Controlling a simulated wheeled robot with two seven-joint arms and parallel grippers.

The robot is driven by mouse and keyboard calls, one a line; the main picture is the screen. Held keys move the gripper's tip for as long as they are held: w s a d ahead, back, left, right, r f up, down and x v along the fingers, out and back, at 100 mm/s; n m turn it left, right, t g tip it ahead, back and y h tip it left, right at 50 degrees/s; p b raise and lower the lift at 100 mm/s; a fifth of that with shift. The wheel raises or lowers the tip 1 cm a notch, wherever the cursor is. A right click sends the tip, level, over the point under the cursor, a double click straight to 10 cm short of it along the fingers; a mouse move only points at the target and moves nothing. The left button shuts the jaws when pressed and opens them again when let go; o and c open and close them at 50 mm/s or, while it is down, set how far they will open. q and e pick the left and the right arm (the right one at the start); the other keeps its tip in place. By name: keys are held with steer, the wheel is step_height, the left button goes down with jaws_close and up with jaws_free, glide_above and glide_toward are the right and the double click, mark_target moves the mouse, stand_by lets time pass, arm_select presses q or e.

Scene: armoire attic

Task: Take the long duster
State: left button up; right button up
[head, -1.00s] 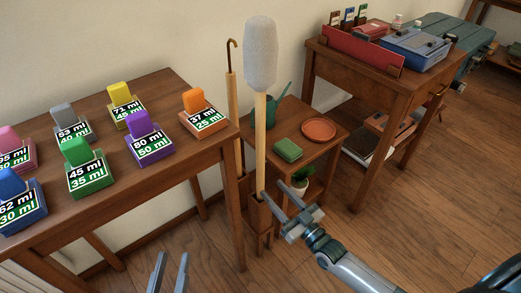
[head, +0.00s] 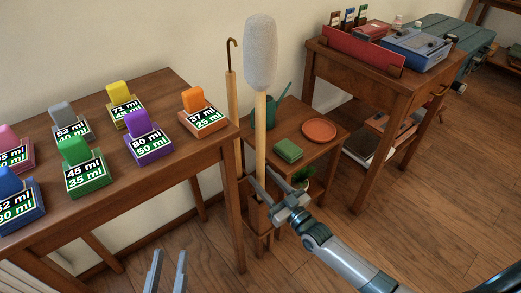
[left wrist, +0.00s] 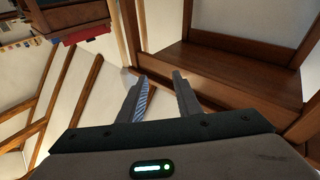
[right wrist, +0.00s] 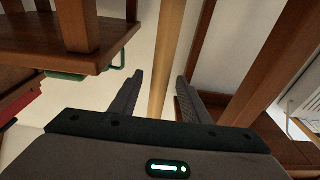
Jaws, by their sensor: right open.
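The long duster has a fluffy grey-white head (head: 261,55) on a pale wooden handle (head: 260,135). It stands upright in a wooden stand (head: 256,222) between the two tables. My right gripper (head: 263,190) is open at the lower part of the handle, just above the stand. In the right wrist view the handle (right wrist: 160,65) rises between and beyond the open fingers; I cannot tell whether they touch it. My left gripper (head: 167,270) is open and empty, low in front of the left table. The left wrist view shows its two fingers (left wrist: 158,95) apart.
A hooked cane (head: 232,100) stands behind the duster. The left table (head: 190,150) holds several labelled coloured blocks. A low side table (head: 318,152) right of the duster carries a watering can (head: 275,115), a green box and a terracotta dish. Open floor lies at front right.

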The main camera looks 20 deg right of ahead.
steer(key=shift+x, duration=0.9)
jaws_close()
